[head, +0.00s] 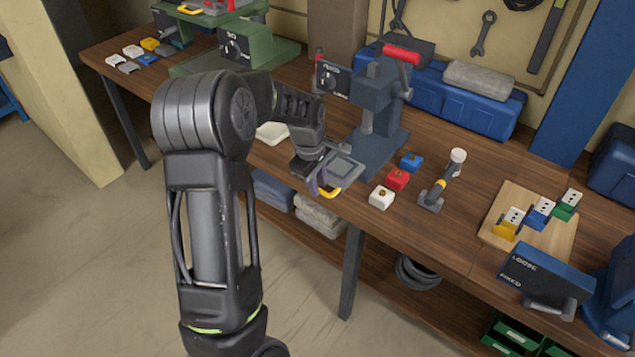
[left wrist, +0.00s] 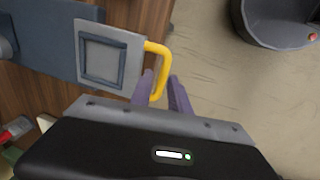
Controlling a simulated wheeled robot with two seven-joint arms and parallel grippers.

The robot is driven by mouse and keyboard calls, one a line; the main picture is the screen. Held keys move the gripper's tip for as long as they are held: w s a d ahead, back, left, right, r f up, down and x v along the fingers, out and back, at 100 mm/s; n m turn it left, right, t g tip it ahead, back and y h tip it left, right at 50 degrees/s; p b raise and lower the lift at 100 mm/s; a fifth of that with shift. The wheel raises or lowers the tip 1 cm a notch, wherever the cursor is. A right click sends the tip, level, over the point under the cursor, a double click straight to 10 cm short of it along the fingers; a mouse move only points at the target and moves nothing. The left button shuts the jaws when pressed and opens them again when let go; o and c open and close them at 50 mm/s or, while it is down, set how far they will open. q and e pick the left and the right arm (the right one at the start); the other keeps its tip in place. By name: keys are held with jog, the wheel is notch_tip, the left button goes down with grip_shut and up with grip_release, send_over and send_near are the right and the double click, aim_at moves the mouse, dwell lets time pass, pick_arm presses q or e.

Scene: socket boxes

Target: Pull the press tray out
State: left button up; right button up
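The press (head: 376,100) is a dark blue-grey machine with a red-handled lever, standing on the bench. Its tray (head: 346,167) is a light grey square plate with a dark square frame, at the front of the press base; it also shows in the left wrist view (left wrist: 104,60). A yellow looped handle (left wrist: 160,48) sticks out from the tray toward the bench's front edge. My left gripper (left wrist: 161,77) is at the handle, its two purple fingers apart, with the handle's bar between them. A gap shows beside the bar. My right gripper is in neither view.
White, red (head: 398,179) and blue blocks stand right of the tray, with a grey tool (head: 441,181) beyond. A wooden board (head: 500,240) with coloured socket pieces lies farther right. The floor in front of the bench is clear.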

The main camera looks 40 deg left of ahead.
pick_arm(q)
jog(key=shift+o, duration=0.8)
notch_tip(320, 180, up, 8)
jog(key=s+b, duration=0.1)
jog(key=shift+s+f, duration=0.15)
jog(key=shift+s, duration=0.05)
